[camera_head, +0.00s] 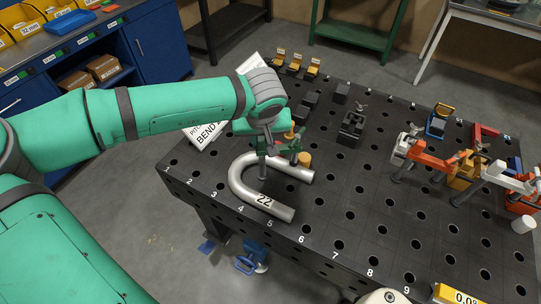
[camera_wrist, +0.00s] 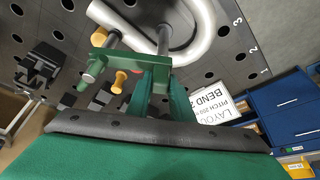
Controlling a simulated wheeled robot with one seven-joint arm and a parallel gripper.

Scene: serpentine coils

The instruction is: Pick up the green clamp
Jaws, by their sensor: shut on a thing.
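The green clamp (camera_head: 293,151) is at the inner side of a U-shaped silver tube (camera_head: 240,185), marked 22, on the black perforated table. In the wrist view the green clamp (camera_wrist: 113,56) has a grey screw and yellow-orange parts, and the silver tube (camera_wrist: 207,25) curves behind it. My gripper (camera_head: 268,143) is above the tube's bend, pointing down at the clamp. In the wrist view my gripper (camera_wrist: 158,78) is shut on the clamp's green body. The arm hides part of the clamp. I cannot tell whether the clamp still touches the tube or the table.
The black table (camera_head: 340,215) has a grid of holes and numbers along its edge. A black block fixture (camera_head: 351,127) stands behind the tube. Red, orange and grey clamps (camera_head: 460,170) crowd the right side. A white bend layout sheet (camera_head: 203,133) lies at the left.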

